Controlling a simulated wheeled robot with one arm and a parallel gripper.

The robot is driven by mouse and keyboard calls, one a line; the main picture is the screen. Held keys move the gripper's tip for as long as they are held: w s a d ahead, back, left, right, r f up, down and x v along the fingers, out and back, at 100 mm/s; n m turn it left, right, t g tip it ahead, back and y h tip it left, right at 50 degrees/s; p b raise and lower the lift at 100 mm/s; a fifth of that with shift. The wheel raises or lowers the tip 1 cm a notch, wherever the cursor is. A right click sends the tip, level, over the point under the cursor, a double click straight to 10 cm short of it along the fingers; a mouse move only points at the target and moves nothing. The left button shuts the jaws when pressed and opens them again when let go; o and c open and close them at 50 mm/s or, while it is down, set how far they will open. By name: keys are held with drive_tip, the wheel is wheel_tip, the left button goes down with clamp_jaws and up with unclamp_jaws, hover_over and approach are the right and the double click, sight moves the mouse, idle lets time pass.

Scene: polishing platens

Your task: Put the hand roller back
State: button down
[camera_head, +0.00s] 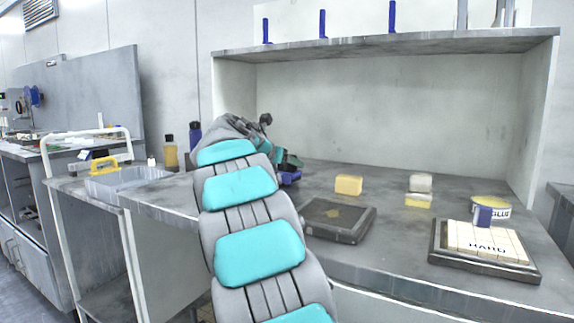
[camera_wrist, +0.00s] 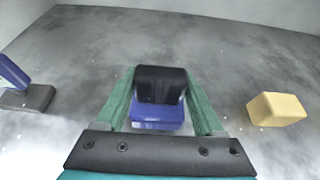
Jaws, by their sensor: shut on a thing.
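My gripper (camera_wrist: 160,80) shows two green fingers closed on a black-and-blue item, which I take to be the hand roller (camera_wrist: 157,118). Its black part sits between the fingertips and its blue part shows nearer the wrist camera. In the head view my gripper (camera_head: 288,162) is over the back of the workbench, and the blue part of the held item (camera_head: 290,178) shows below it. My arm hides much of this area. I cannot tell whether the item touches the bench. A blue handle (camera_wrist: 13,72) leans in a dark grey stand (camera_wrist: 32,98) at the wrist view's left.
A yellow block (camera_wrist: 276,109) lies right of my gripper. A shelf (camera_head: 390,43) spans above.

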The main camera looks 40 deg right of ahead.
drive_tip(key=shift+f, duration=0.25)
drive_tip(key=shift+s+f, duration=0.1)
drive_tip(key=shift+f, duration=0.4)
unclamp_jaws()
drive_tip(key=shift+f, duration=0.15)
drive_tip(key=shift+r, duration=0.7)
drive_tip(key=v, duration=1.2)
drive_tip(key=shift+r, duration=0.2)
drive_tip(key=shift+a, duration=0.1)
